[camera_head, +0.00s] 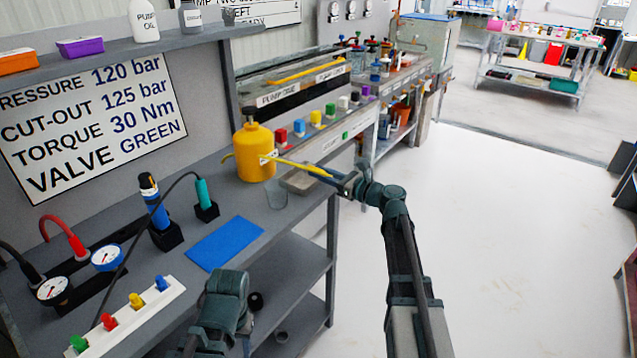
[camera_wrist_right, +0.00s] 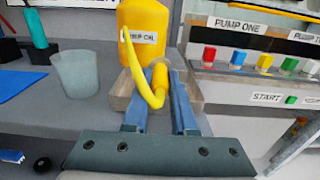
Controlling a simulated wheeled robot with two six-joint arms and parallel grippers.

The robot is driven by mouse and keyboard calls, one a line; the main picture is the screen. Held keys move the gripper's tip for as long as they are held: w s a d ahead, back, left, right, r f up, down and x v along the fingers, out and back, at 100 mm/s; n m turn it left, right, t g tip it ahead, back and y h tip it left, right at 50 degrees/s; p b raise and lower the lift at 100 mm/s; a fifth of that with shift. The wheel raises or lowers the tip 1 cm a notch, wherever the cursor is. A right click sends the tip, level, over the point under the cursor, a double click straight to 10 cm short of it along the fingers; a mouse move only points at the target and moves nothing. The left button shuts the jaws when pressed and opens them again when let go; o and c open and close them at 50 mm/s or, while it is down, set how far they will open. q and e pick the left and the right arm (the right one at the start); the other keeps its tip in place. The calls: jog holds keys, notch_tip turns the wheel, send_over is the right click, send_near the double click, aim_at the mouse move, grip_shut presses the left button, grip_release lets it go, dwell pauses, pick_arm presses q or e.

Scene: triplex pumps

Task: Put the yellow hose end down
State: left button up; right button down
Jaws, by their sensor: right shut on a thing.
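The yellow hose (camera_head: 295,163) runs from the yellow canister (camera_head: 254,150) on the grey bench to my right gripper (camera_head: 325,174). In the right wrist view the hose (camera_wrist_right: 134,65) loops down from the canister (camera_wrist_right: 143,20), and its end (camera_wrist_right: 159,78) is between the two blue fingers (camera_wrist_right: 158,105). My right gripper is shut on the hose end, near the bench's right edge. A grey block or tray (camera_wrist_right: 122,98) lies beneath and behind the fingers; whether the hose touches it I cannot tell. Of my left arm only links show; its gripper is out of view.
A translucent cup (camera_head: 276,193) stands beside the canister. A blue mat (camera_head: 225,243) lies nearer on the bench (camera_head: 270,240). A panel with coloured buttons (camera_head: 316,118) is behind and to the right. The floor (camera_head: 500,220) right of the bench is clear.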

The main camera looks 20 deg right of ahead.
jog(key=shift+f+b, duration=0.35)
jog(key=shift+f, duration=0.45)
pick_arm(q)
jog(key=shift+w+a+f, duration=0.1)
jog(key=shift+a+f, duration=0.15)
jog(key=shift+f, duration=0.4)
pick_arm(e)
jog(key=shift+r, duration=0.1)
pick_arm(q)
jog(key=shift+f, duration=0.1)
pick_arm(e)
jog(key=c, duration=1.2)
grip_release()
jog(key=o, duration=0.5)
